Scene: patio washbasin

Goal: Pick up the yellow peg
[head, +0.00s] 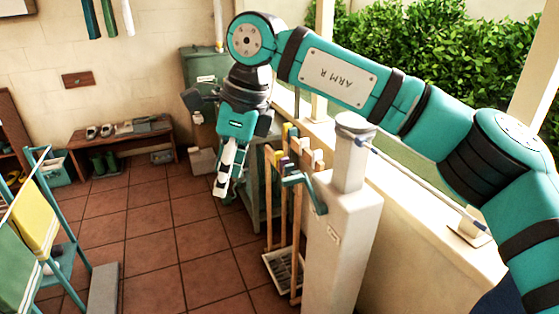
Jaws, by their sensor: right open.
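My right gripper (221,190) hangs down from the right arm, which reaches across the top of the view. It points at the floor, its light fingers are open, and I see nothing between them. A small yellow piece (286,130) shows among coloured ends at the top of a wooden stand, right of the gripper and apart from it. I cannot tell whether this piece is the yellow peg. No other clear peg shows. My left gripper is not in view.
A pale pillar (340,235) with a tap stands right of the wooden stand. A drying rack (75,270) with a yellow cloth (38,215) is at the left. A bench (122,136) with shoes and boots stands by the back wall. The tiled floor (150,240) between is clear.

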